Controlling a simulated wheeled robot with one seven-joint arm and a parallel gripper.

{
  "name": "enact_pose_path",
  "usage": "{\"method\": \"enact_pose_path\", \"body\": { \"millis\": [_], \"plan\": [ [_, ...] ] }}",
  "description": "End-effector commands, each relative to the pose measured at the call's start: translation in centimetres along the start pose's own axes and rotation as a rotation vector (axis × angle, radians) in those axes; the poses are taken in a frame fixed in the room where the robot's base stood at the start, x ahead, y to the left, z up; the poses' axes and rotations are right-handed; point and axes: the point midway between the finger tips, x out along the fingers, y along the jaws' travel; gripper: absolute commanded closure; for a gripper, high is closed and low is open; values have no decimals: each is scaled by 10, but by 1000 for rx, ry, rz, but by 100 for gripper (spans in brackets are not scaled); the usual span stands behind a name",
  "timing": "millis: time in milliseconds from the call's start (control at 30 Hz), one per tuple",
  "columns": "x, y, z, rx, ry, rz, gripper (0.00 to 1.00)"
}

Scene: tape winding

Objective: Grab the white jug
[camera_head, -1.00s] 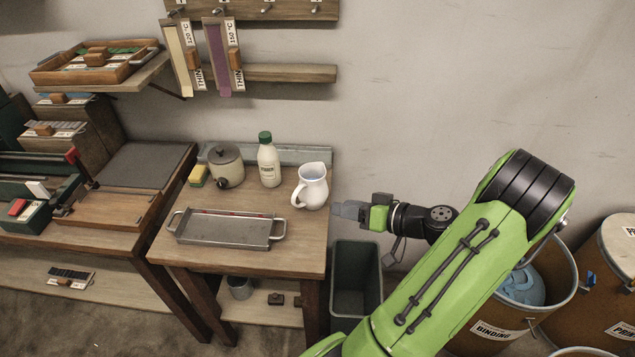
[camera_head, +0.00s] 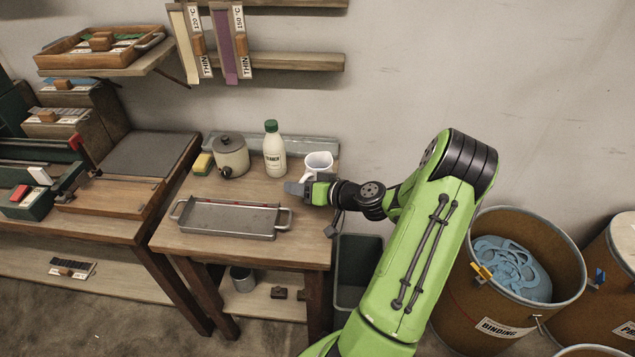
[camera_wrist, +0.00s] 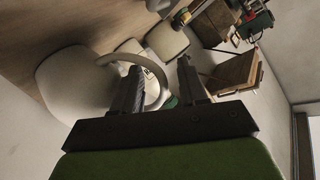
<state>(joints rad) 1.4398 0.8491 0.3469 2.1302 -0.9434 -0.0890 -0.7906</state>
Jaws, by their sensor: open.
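The white jug (camera_head: 318,163) stands at the back right of the small wooden table. My gripper (camera_head: 296,188) is in front of it in the head view and hides its lower part. In the wrist view the jug's body (camera_wrist: 75,88) is left of the fingers. Its curved handle (camera_wrist: 160,74) shows between the two spread fingers of my gripper (camera_wrist: 158,65). The left finger overlaps the handle's loop in the picture. I cannot tell whether either finger touches the handle. The gripper is open.
A white bottle with a green cap (camera_head: 274,150) and a lidded pot (camera_head: 231,157) stand left of the jug. A metal tray (camera_head: 228,220) lies at the table's front. A dark bin (camera_head: 357,265) stands right of the table, below my arm.

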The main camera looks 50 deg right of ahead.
Motion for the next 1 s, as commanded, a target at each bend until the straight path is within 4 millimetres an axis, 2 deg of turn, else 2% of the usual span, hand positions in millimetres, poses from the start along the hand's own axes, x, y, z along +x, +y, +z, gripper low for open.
{"method": "enact_pose_path", "body": {
  "millis": [67, 333, 1000],
  "plan": [
    [0, 0, 0, 0, 0, 0, 59],
    [-1, 0, 0, 0, 0, 0, 100],
    [-1, 0, 1, 3, -3, 2, 100]
  ]
}}
